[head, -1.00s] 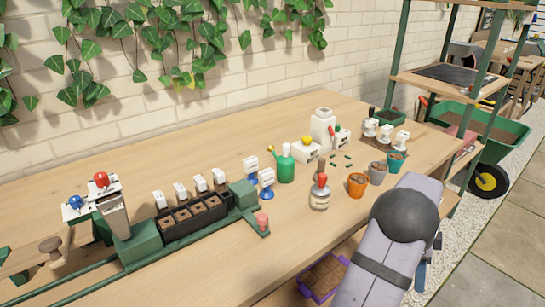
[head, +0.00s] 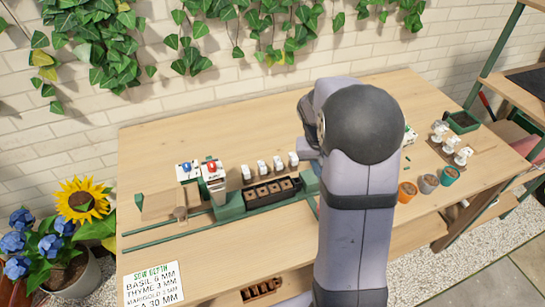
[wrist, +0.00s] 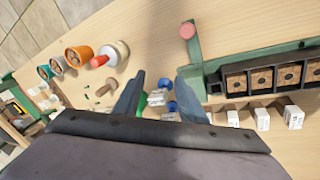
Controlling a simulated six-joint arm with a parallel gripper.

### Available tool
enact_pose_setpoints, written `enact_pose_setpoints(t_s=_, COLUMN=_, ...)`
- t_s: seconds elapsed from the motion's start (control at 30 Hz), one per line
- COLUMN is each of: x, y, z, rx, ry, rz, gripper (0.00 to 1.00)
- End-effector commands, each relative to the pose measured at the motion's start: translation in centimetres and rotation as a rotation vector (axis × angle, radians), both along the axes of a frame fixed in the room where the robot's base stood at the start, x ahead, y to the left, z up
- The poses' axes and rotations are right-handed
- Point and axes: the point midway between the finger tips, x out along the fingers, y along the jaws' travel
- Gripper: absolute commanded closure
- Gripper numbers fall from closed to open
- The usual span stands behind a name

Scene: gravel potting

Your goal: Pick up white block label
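Several white block labels (head: 262,167) stand in a row behind the black seed tray (head: 272,193) in the head view. In the wrist view, white blocks (wrist: 262,118) show beside the tray (wrist: 265,77), to the right of my gripper. My gripper (wrist: 160,84) is open, with its two dark fingers apart and nothing held between them.
Orange (head: 407,190), grey (head: 428,183) and teal (head: 448,175) pots stand at the right. A green rail (head: 165,240) runs along the table's front left. The back left tabletop is clear.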

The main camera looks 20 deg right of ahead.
Motion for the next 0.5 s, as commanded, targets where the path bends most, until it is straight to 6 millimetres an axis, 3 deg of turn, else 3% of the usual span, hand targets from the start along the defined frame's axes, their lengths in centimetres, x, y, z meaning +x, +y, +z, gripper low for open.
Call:
enact_pose_setpoints(t_s=0.03, x=1.7, y=2.9, z=1.6, rx=0.001, ry=-0.014, rz=0.146, gripper=0.62)
enact_pose_setpoints(t_s=0.1, x=3.8, y=6.5, z=2.4, rx=0.004, ry=-0.040, rz=0.330, gripper=0.62)
enact_pose_setpoints(t_s=0.3, x=8.2, y=16.6, z=3.0, rx=0.071, ry=-0.155, rz=0.674, gripper=0.62)
enact_pose_setpoints(t_s=0.5, x=10.6, y=19.6, z=1.7, rx=0.163, ry=-0.263, rz=0.622, gripper=0.62)
